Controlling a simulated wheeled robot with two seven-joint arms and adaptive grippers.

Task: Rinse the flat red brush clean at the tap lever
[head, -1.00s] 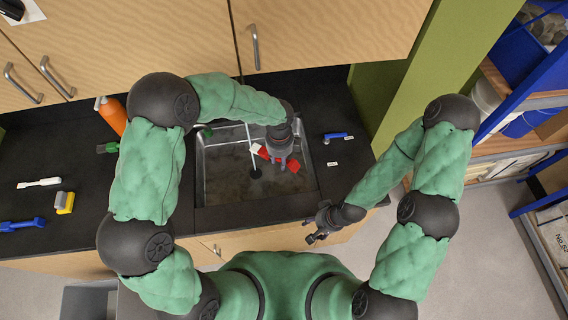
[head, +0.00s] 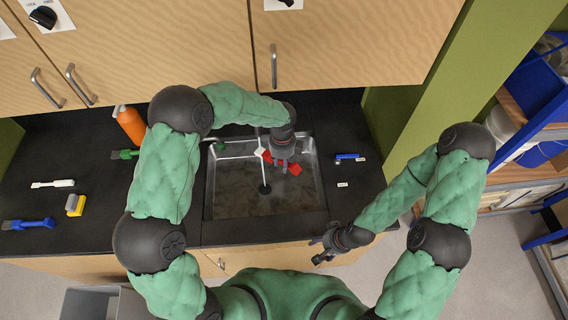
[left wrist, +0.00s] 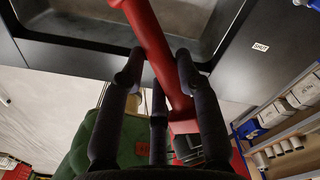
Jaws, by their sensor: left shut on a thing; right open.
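My left gripper (head: 284,158) is shut on the flat red brush (head: 294,169) and holds it over the sink (head: 235,206). The brush's pale end (head: 259,151) points left, at a thin white line that looks like running water and ends near the drain (head: 265,189). I cannot tell if they touch. In the left wrist view the brush's red handle (left wrist: 150,35) runs between the fingers. My right gripper (head: 325,247) is open and empty at the counter's front edge.
An orange bottle (head: 131,124), a green brush (head: 125,154), a white brush (head: 53,184), a yellow block (head: 75,205) and a blue brush (head: 28,224) lie or stand on the left counter. A small green thing (head: 220,146) is at the sink's back left. Cabinets hang behind.

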